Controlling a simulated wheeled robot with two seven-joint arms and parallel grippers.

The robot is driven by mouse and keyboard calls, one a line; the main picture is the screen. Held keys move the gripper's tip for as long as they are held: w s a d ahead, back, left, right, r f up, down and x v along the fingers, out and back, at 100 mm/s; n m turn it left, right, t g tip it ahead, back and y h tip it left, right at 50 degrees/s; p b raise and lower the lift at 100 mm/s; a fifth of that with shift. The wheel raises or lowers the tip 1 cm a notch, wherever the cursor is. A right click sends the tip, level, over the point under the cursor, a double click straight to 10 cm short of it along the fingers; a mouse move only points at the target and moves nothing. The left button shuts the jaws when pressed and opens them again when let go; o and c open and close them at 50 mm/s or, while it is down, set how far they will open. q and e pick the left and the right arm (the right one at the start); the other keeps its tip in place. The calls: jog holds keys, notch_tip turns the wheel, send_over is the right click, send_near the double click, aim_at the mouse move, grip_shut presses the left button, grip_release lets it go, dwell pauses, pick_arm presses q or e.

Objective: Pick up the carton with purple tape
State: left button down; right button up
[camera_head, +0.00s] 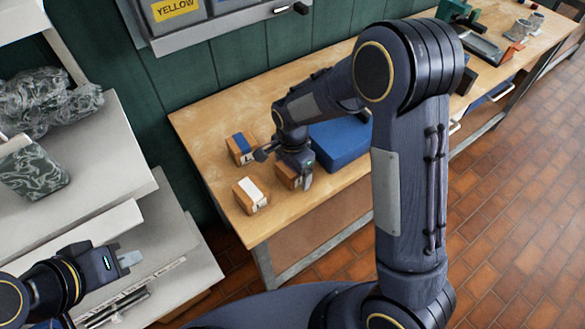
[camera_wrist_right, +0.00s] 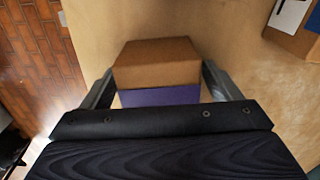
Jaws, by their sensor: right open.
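The carton with purple tape (camera_wrist_right: 157,62) is brown, with a purple band along its near side, and stands on the wooden table. In the head view this carton (camera_head: 286,178) is partly hidden under my right gripper (camera_head: 284,168). In the right wrist view my right gripper (camera_wrist_right: 159,84) is open, with one finger on each side of the carton. I cannot tell whether the fingers touch it. My left gripper (camera_head: 124,261) is at the lower left, by the shelves and away from the table; its jaw opening is unclear.
A carton with blue tape (camera_head: 241,148) and one with white tape (camera_head: 250,195) stand close by on the wooden table (camera_head: 200,118). A blue box (camera_head: 340,143) is just right of my right gripper. Shelves (camera_head: 110,150) stand at the left. The table's left end is clear.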

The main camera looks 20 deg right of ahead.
jog(key=shift+c, duration=0.2)
jog(key=c, duration=1.2)
jog(key=shift+r, duration=0.1)
